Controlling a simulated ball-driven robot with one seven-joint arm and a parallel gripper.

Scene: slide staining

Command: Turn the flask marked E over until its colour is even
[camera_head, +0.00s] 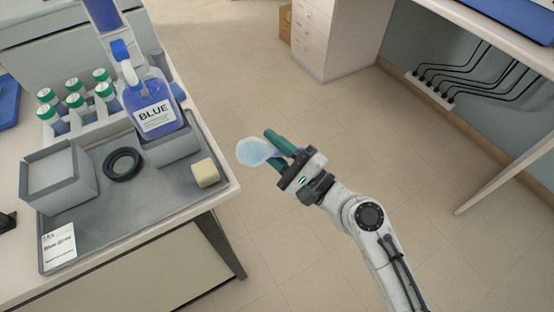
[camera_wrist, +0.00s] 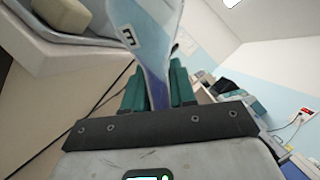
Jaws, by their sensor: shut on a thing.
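My gripper (camera_head: 277,147) is shut on the flask (camera_head: 252,152), held out in the air to the right of the bench, above the floor. In the head view the flask's rounded pale blue body sticks out to the left of the green fingers, and its neck end is hidden by them. In the wrist view the flask (camera_wrist: 150,50) shows large between the fingers (camera_wrist: 158,92), with a white label marked E turned on its side. There its body looks pale, with deeper blue towards the neck at the fingers. The flask's top edge is out of that view.
Clear floor (camera_head: 330,115) surrounds my gripper. Another table edge is at right.

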